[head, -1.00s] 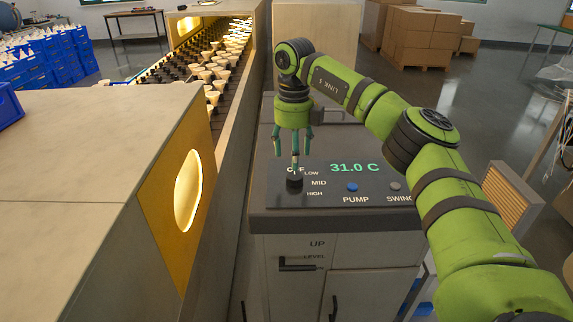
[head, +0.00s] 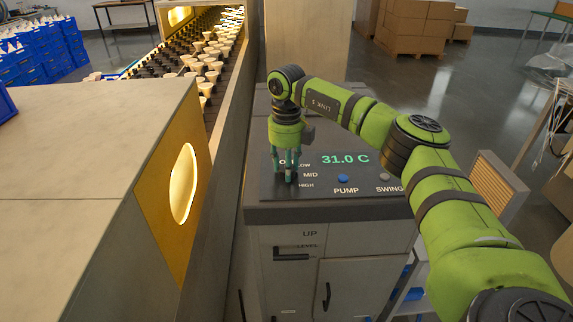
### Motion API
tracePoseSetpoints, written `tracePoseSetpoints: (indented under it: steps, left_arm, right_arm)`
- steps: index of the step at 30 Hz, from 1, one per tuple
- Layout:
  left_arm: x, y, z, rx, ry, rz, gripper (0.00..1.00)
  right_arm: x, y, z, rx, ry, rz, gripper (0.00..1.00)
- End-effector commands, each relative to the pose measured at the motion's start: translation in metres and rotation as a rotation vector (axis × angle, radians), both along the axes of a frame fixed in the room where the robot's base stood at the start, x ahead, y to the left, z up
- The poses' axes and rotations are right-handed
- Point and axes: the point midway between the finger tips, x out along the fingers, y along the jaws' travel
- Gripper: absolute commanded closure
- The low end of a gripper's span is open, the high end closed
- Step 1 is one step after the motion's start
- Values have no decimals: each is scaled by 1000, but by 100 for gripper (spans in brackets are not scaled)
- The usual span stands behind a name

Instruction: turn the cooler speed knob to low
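The cooler's top panel (head: 327,209) is dark and shows "31.0 C" in green. The black speed knob (head: 291,178) is at the panel's left, partly hidden by my fingers. Labels LOW, MID and HIGH stand to its right; OFF is partly covered. The knob's pointer direction cannot be made out. My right gripper (head: 288,171) points down, with its thin teal fingers low over the panel at the knob. The fingers look spread, and contact with the knob cannot be made out. My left gripper is out of view.
A blue PUMP button (head: 343,179) and a grey SWING button (head: 384,177) are right of the knob. Cardboard boxes (head: 411,30) stand at the back.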

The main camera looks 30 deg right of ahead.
Motion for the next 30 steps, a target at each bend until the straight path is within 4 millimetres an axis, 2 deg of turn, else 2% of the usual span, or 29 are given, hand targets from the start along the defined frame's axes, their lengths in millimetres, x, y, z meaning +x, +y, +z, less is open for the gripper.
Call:
tracePoseSetpoints:
  steps: [3, 11, 30]
  left_arm:
    - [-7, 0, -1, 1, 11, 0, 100]
    - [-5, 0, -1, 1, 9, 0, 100]
    - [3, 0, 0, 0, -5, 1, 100]
  right_arm:
    - [1, 0, 1, 0, -5, -4, 92]
    - [2, 0, 1, 1, -6, -78, 92]
    - [2, -1, 2, 2, -10, -578, 92]
